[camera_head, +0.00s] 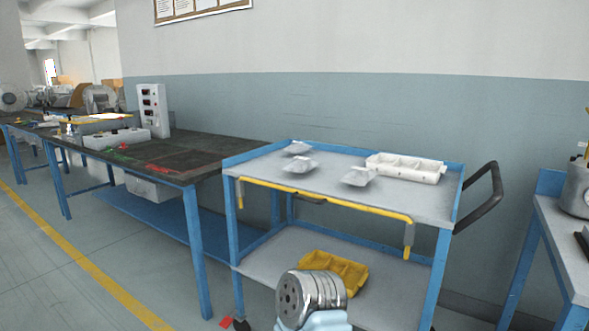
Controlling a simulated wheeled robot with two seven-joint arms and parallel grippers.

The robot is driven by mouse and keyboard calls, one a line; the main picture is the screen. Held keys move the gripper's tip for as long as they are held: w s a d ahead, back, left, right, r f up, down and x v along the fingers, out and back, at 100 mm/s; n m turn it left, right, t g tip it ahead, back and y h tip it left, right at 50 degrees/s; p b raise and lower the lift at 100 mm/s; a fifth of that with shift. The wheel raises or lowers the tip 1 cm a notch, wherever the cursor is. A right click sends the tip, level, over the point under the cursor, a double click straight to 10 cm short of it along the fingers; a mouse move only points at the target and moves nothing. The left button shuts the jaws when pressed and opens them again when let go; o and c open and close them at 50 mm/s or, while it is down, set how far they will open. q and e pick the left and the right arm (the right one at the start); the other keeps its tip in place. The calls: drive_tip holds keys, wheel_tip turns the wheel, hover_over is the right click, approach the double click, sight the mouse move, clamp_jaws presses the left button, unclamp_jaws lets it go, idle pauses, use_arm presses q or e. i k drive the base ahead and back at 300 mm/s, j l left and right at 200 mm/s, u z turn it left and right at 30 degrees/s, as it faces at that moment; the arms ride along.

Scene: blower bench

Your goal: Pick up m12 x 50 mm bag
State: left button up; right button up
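Several-compartment trays aside, three small pale bags lie on the grey top of the blue cart (410,195). One bag (298,148) is at the back left, a second bag (300,164) is just in front of it, and a third bag (359,177) lies further right, near the white tray. No label is readable, so I cannot tell which is the m12 x 50 mm bag. Neither gripper shows in the head view. A silver and light blue part at the bottom centre looks like a link of my own arm.
A white divided tray (405,167) stands at the cart's back right. A yellow bin (333,268) is on the lower shelf. A yellow bar (325,198) runs along the cart's front edge. A dark-topped workbench (205,160) stands left; another bench (565,240) is right.

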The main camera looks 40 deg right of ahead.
sight(301, 166)
drive_tip(key=i+j+z, duration=0.2)
drive_tip(key=i, duration=0.3)
drive_tip(key=i+j+z, duration=0.2)
drive_tip(key=i+j, duration=0.2)
drive_tip(key=i, duration=0.1)
